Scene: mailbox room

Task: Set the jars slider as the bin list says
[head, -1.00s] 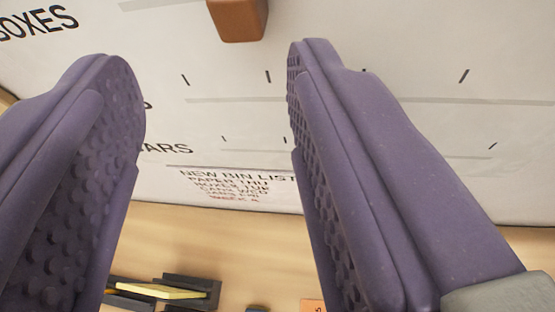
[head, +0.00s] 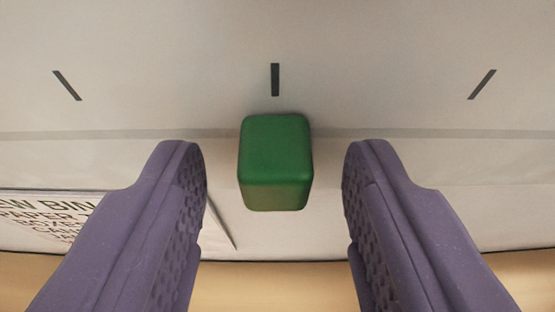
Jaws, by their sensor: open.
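A green slider knob (head: 275,162) sits on a pale horizontal track on the white panel, near the middle of the head view. It lines up with the middle of three dark tick marks in view. My gripper (head: 275,165) is open, with one purple finger on each side of the knob and a clear gap on both sides. The bin list (head: 45,220) is a white sheet at the lower left, partly hidden by the left finger. Only parts of its words show, such as "BIN" and "PAPER". No row label for this slider is in view.
The white panel (head: 400,60) fills most of the view. A dark tick (head: 67,85) stands to the left of the knob and another (head: 482,84) to the right. The track is clear on both sides. A tan wooden surface (head: 275,285) lies below the panel's lower edge.

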